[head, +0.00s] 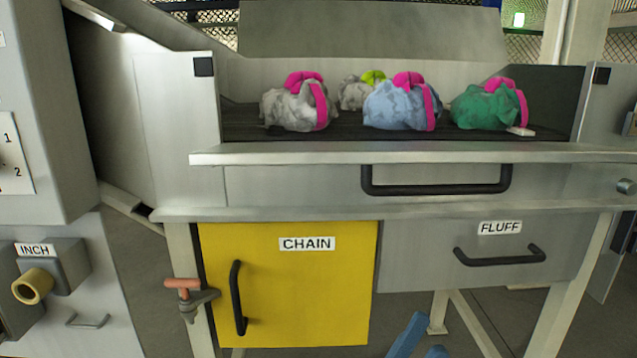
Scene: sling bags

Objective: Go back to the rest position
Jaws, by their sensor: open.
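Several bundled sling bags lie on the dark belt in the steel trough. A grey-white one with a pink strap (288,108) is at the left. A grey one with a lime strap (352,95) sits behind, partly hidden. A light blue one with a pink strap (394,106) is in the middle, and a green one with a pink strap (482,108) is at the right. Two blue pieces at the bottom edge look like the fingers of my gripper (427,335). They stand apart with nothing seen between them, low in front of the machine and away from the bags. The rest of the arm is out of view.
Below the trough are a black bar handle (436,190), a yellow CHAIN door (285,295) and a grey FLUFF drawer (490,262) with a handle. A red-handled valve (188,295) juts out left of the door. A grey INCH control box (55,265) stands far left.

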